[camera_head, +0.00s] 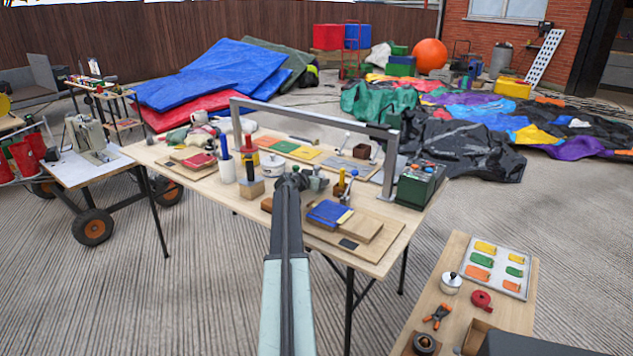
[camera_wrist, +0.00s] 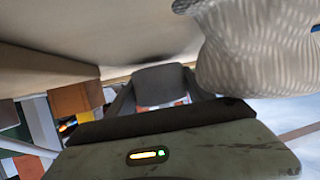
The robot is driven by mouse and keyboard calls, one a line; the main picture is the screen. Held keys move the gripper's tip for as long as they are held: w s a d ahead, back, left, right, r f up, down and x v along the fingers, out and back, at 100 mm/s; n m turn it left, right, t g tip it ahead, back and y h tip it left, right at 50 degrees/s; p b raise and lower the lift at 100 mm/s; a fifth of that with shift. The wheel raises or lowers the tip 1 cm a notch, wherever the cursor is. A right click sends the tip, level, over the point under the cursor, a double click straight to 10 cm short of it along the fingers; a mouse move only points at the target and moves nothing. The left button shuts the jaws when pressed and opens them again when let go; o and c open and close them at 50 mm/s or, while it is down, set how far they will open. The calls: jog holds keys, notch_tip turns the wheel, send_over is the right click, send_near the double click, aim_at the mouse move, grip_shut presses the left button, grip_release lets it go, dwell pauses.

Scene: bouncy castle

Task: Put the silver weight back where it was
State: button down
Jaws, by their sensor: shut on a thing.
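In the head view my arm hides most of what is held. A small grey object (camera_head: 318,181) stands just right of the gripper. I cannot tell what it is.
A blue pad (camera_head: 328,213) on boards lies right of my arm. A white pot (camera_head: 272,165) and a blue-topped cylinder (camera_head: 225,160) stand to the left. A grey metal frame (camera_head: 310,115) spans the table behind. A pale ridged object (camera_wrist: 255,45) is close in the wrist view.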

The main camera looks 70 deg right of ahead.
jog(key=shift+f+b, duration=0.35)
jog(key=shift+b, duration=0.1)
jog(key=shift+a, duration=0.1)
jog(key=shift+c, duration=1.9)
grip_release()
jog(key=shift+s, duration=0.1)
jog(key=shift+r+p, duration=0.65)
jog(key=shift+p, duration=0.1)
jog(key=p+v, duration=0.4)
jog(key=v, duration=0.7)
jog(key=shift+r, duration=0.15)
jog(key=shift+a, duration=0.35)
